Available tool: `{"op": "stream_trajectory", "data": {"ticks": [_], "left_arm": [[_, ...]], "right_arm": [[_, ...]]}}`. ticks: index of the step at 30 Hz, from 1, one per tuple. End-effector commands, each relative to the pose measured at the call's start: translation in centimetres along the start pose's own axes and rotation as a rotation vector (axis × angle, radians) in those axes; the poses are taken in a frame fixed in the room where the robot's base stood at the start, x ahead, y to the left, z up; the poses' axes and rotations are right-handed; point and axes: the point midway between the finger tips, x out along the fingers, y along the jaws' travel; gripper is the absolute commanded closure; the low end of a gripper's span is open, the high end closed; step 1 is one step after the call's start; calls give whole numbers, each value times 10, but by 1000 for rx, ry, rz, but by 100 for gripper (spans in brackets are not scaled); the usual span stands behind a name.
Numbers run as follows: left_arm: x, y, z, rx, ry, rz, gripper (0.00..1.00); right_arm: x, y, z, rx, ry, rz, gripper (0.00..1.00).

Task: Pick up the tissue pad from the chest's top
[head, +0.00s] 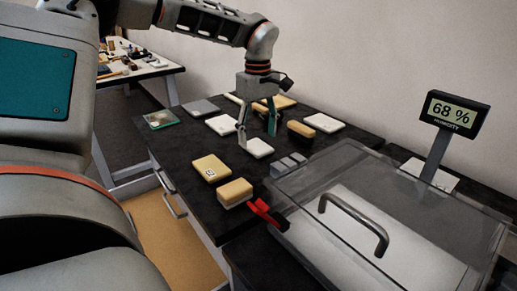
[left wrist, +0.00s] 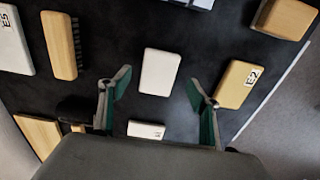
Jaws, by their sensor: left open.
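A small white pad (head: 258,147), which looks like the tissue pad, lies flat on the dark chest's top (head: 180,183). It also shows in the left wrist view (left wrist: 160,72), ahead of and between the fingertips. I cannot read a label on it. My left gripper (head: 257,135) is open and empty, pointing down over the white pad, with one finger towards each side. It also shows in the left wrist view (left wrist: 159,80). I cannot tell whether the fingertips touch the pad. My right gripper is not in view.
Near the pad are a wooden brush (head: 300,132), a labelled tan block (head: 210,168), another tan block (head: 235,193), a white pad (head: 222,124) and grey blocks (head: 288,163). A red and black item (head: 267,214) sits at the front edge. A clear-lidded case (head: 320,175) stands right.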

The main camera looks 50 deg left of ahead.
Motion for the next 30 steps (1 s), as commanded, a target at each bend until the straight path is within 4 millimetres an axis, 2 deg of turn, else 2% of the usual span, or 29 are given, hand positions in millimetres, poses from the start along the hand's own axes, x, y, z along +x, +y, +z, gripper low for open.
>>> {"op": "stream_trajectory", "data": {"ticks": [1,4,12,13,16,17,30], "left_arm": [[12,1,1,1,-2,-7,38],[25,0,1,0,-3,-6,38],[29,1,1,0,-1,-1,38],[29,1,1,0,-1,-1,40],[29,1,1,0,-1,-1,65],[29,1,1,0,-1,-1,67],[26,1,1,-1,0,-1,67]], "right_arm": [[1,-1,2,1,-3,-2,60],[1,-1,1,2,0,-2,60],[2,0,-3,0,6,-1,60],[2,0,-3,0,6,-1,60],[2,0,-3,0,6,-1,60],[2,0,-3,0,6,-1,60],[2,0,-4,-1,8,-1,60]]}}
